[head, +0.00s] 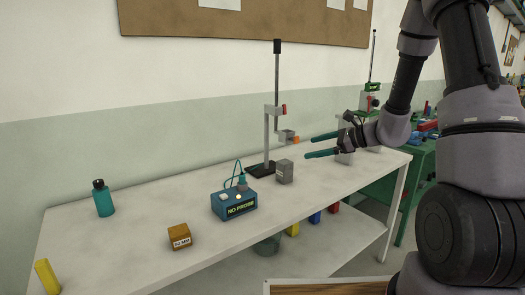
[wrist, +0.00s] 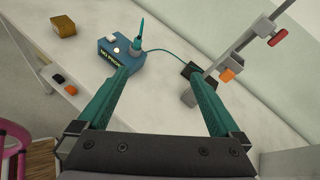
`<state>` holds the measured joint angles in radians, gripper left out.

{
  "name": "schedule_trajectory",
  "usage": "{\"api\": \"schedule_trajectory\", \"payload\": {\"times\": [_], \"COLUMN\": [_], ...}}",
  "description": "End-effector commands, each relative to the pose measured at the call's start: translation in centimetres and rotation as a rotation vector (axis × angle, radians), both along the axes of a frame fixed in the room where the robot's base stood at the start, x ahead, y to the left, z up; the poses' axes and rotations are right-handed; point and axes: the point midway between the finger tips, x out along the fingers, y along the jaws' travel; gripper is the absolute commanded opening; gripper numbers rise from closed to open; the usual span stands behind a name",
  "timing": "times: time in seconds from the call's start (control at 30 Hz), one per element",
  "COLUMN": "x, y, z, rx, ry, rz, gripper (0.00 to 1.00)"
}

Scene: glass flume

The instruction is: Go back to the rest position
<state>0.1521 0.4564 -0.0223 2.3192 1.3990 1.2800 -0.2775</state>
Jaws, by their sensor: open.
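My gripper (head: 322,145) has two teal fingers, spread apart with nothing between them. In the head view it is held above the right part of the white table (head: 130,236), to the right of a grey block. In the wrist view the open gripper (wrist: 164,98) points toward the table, with bare tabletop between the fingers. My dark arm comes in from the right of the head view.
A blue box (head: 234,205) reading "NO PROBE", a grey block (head: 285,171), an orange-brown block (head: 179,237), a teal bottle (head: 103,198) and a yellow cylinder (head: 47,277) stand on the table. A tall stand (head: 277,110) rises behind. Bins sit on the lower shelf.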

Motion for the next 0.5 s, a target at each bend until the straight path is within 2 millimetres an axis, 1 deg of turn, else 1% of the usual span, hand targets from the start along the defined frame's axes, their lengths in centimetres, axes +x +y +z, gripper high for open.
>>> {"api": "schedule_trajectory", "payload": {"times": [0.03,0.1,0.17,0.2,0.27,0.3,0.37,0.5], "x": [-1.4,-3.8,-5.8,-7.2,-9.3,-10.6,-12.5,-16.7], "y": [0.8,1.7,2.1,2.3,2.4,2.3,2.0,0.6], "z": [2.4,4.8,6.6,7.7,9.1,9.9,11.1,13.3], "rx": [-0.046,-0.121,-0.193,-0.242,-0.322,-0.377,-0.465,-0.686], "ry": [-0.049,-0.103,-0.15,-0.182,-0.231,-0.263,-0.315,-0.435], "rz": [0.071,0.171,0.254,0.306,0.379,0.424,0.488,0.615], "gripper": [1.0,1.0,1.0,1.0,1.0,1.0,1.0,1.0]}}
